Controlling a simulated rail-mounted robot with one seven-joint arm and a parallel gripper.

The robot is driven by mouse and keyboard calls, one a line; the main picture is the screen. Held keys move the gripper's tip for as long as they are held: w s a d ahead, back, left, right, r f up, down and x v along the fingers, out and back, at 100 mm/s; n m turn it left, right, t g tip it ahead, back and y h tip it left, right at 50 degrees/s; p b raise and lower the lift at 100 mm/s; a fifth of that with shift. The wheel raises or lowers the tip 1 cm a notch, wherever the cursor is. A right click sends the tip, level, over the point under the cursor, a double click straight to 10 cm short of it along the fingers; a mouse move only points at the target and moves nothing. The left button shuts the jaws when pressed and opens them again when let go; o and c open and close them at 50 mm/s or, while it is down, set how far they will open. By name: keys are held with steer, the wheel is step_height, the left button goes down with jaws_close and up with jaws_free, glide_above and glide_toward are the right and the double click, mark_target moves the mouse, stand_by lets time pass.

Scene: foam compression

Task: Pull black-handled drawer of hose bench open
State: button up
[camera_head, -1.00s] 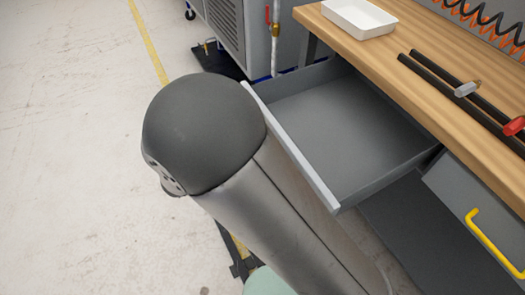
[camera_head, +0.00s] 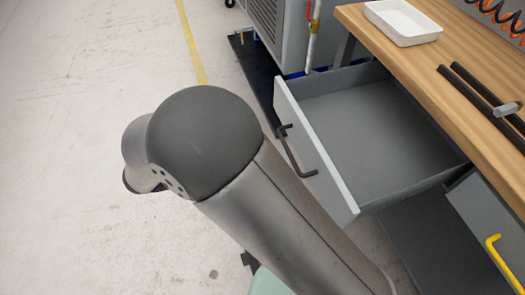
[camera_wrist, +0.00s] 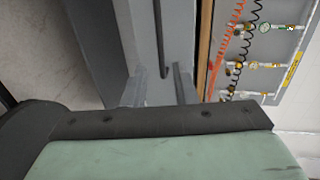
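The drawer (camera_head: 375,135) of the wood-topped bench stands pulled well out, its empty grey inside showing. Its black handle (camera_head: 296,153) is on the grey drawer front (camera_head: 335,190), with no finger on it in the head view. In the wrist view the handle is the dark bar (camera_wrist: 160,38) ahead of my gripper (camera_wrist: 160,88). The two grey fingers are apart with nothing visibly clamped between them. The fingers are not visible in the head view, where my arm fills the middle.
A yellow-handled drawer (camera_head: 497,255) is shut at lower right. A white tray (camera_head: 403,22) and black hoses (camera_head: 482,95) lie on the bench top (camera_head: 445,50). A grey cabinet (camera_head: 265,35) stands behind. Open floor (camera_head: 70,150) lies to the left.

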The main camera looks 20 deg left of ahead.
steer(key=v, duration=0.4)
steer(key=shift+w+d+r, duration=0.1)
stand_by(0.4)
steer(key=w+d+r+m+g+y+p, duration=0.1)
steer(key=w+d+r+m+g+p, duration=0.15)
steer(key=d+m, duration=0.4)
steer(key=w+d+r+m+g+y+p, duration=0.1)
steer(key=w+d+r+m+g, duration=0.15)
steer(key=d+m+g, duration=0.35)
steer(key=w+d+r+m+g+y+p, duration=0.1)
steer(key=d+r+m+p, duration=0.1)
steer(key=d+r+m, duration=0.4)
steer(key=s+d+r+m+y+p, duration=0.1)
steer(key=s+d+m+y+p, duration=0.2)
steer(key=d+m, duration=0.5)
steer(key=s+d+r+m+y+p, duration=0.2)
steer(key=d+m+y, duration=0.4)
steer(key=m, duration=1.1)
steer(key=s+d+p, duration=0.1)
steer(key=d, duration=0.1)
steer(key=shift+d+r, duration=0.35)
